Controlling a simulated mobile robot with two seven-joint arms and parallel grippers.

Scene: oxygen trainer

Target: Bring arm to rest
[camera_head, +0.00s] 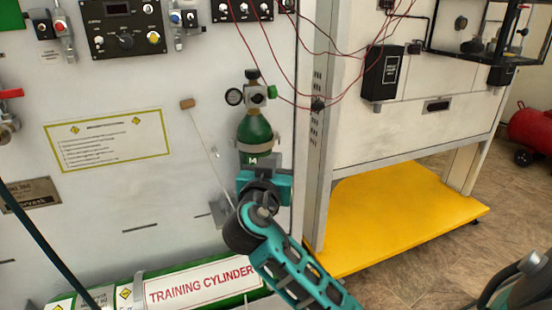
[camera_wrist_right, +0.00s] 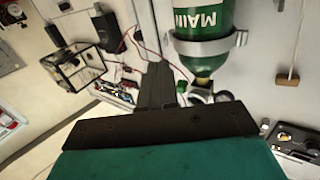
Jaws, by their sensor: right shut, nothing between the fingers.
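My right arm reaches up from the bottom of the head view. Its gripper (camera_head: 262,168) is in front of the panel, just below the small green oxygen cylinder (camera_head: 255,133). In the right wrist view the fingers (camera_wrist_right: 160,68) are together with nothing between them. The green cylinder (camera_wrist_right: 200,20) shows there upside down, in a grey clamp band, close to the fingers in the picture. I cannot tell the exact gap between them. My left gripper is not in view.
A white panel (camera_head: 110,200) with knobs and gauges stands in front. A mallet-like tool with a thin handle (camera_head: 208,150) is left of the cylinder. A large training cylinder (camera_head: 200,285) lies below. A yellow-based bench (camera_head: 400,210) is at right, with red wires above.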

